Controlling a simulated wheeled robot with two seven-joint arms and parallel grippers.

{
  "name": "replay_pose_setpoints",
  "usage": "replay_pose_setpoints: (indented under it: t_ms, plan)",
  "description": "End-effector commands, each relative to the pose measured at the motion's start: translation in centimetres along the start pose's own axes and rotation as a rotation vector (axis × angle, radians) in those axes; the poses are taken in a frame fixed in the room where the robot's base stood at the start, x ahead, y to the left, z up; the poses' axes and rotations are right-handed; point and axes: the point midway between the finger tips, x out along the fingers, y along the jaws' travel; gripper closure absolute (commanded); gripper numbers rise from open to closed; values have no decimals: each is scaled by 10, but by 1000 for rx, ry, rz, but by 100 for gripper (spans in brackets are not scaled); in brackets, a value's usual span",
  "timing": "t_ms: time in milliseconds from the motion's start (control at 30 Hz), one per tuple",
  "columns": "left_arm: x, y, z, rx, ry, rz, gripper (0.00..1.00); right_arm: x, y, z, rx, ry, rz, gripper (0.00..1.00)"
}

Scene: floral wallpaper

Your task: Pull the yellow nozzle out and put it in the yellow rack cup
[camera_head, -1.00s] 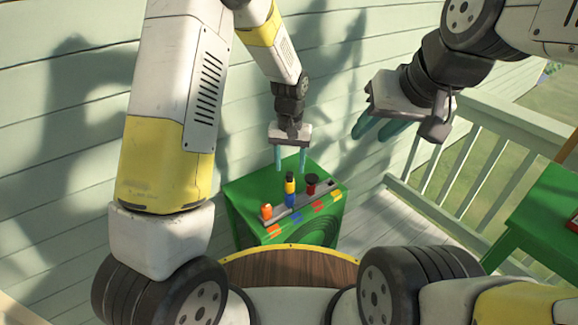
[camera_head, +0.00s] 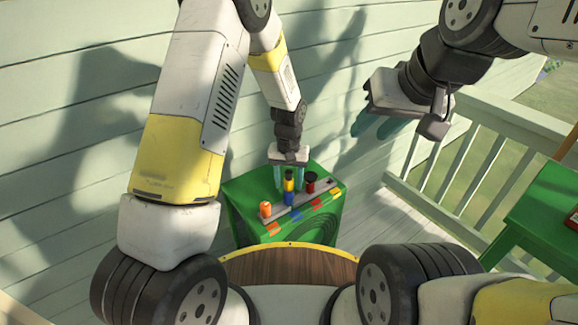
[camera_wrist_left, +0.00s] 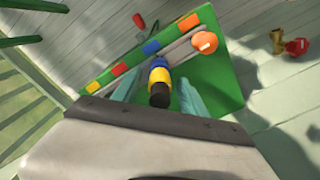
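The yellow nozzle (camera_head: 289,185), with a black end and a blue part below it, stands upright on the green box (camera_head: 240,205). It also shows in the left wrist view (camera_wrist_left: 159,76). My left gripper (camera_head: 288,184) is open, with its teal fingers on either side of the nozzle; a gap shows at each side in the left wrist view (camera_wrist_left: 158,84). My right gripper (camera_head: 379,128) is open and empty, high at the right. I cannot make out a yellow rack cup for certain; a yellow patch (camera_wrist_left: 119,68) marks the box edge.
A red, black-topped piece (camera_head: 311,184) and an orange piece (camera_head: 265,210) stand beside the nozzle on a grey strip. A green table (camera_head: 535,215) and white railing (camera_head: 470,150) are at the right. Small red and yellow objects (camera_wrist_left: 277,41) lie on the floor.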

Motion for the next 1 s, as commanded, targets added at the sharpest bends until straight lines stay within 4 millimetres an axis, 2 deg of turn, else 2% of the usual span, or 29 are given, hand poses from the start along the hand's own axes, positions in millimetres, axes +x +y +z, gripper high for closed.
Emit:
replay_pose_setpoints:
  t_ms: [33, 233, 267, 767, 1000]
  plan:
    - [0, 0, 0, 0, 0, 0, 59, 0, 0, 0, 0, 0, 0, 64]
    - [0, 0, 0, 0, 0, 0, 98, 0, 0, 0, 0, 0, 0, 64]
    - [0, 0, 0, 0, 0, 0, 100, 0, 0, 0, 0, 0, 0, 64]
    - [-2, 0, 0, 0, 1, 0, 100, 0, 0, 0, 0, 0, 0, 64]
    - [-9, 0, -1, 0, 2, 1, 100, 0, 0, 0, 0, 0, 0, 64]
